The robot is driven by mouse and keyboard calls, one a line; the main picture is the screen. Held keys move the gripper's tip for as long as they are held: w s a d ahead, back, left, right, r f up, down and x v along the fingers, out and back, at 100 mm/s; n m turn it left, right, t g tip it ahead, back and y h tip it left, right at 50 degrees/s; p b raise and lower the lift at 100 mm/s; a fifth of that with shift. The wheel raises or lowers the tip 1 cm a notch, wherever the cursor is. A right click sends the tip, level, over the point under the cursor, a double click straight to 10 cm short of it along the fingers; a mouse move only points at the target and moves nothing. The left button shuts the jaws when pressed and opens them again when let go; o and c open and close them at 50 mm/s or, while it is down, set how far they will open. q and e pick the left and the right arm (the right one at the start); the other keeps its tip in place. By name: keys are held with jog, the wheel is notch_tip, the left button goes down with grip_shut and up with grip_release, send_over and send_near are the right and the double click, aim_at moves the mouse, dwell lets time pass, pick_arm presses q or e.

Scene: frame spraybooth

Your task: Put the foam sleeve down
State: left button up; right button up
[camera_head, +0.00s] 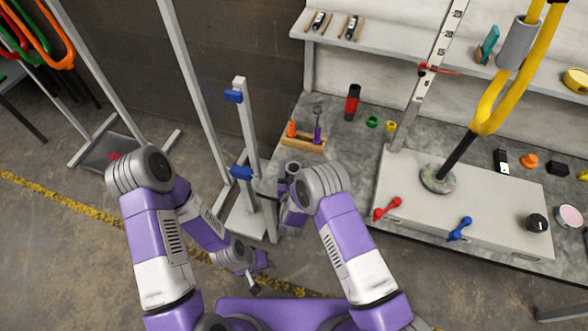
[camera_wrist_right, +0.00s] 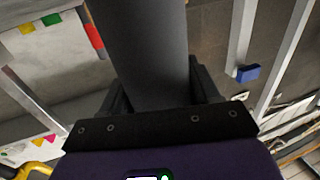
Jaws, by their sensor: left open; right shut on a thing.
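My right gripper (camera_head: 286,186) is shut on a dark grey foam sleeve (camera_head: 292,168), mostly hidden by my wrist in the head view. In the right wrist view, the sleeve (camera_wrist_right: 143,45) is a wide dark tube between the two fingers of the right gripper (camera_wrist_right: 160,88). It is held in front of the bench's left end, beside the white post with blue clamps. My left gripper (camera_head: 252,282) is open and empty, low over the floor. A lighter grey sleeve (camera_head: 518,43) sits around a yellow frame tube (camera_head: 490,105).
The grey bench (camera_head: 335,135) holds a wooden tool rack (camera_head: 303,143), a red-black bottle (camera_head: 352,102) and a white box (camera_head: 415,205) with red and blue handles. The white post (camera_head: 246,130) stands close left of my right gripper.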

jog(key=shift+r, duration=0.1)
jog(key=o, duration=1.1)
jog(key=shift+s, duration=0.3)
jog(key=s+p, duration=0.3)
jog(key=s, duration=0.8)
jog(key=shift+s+a, duration=0.25)
jog(key=shift+a, duration=0.1)
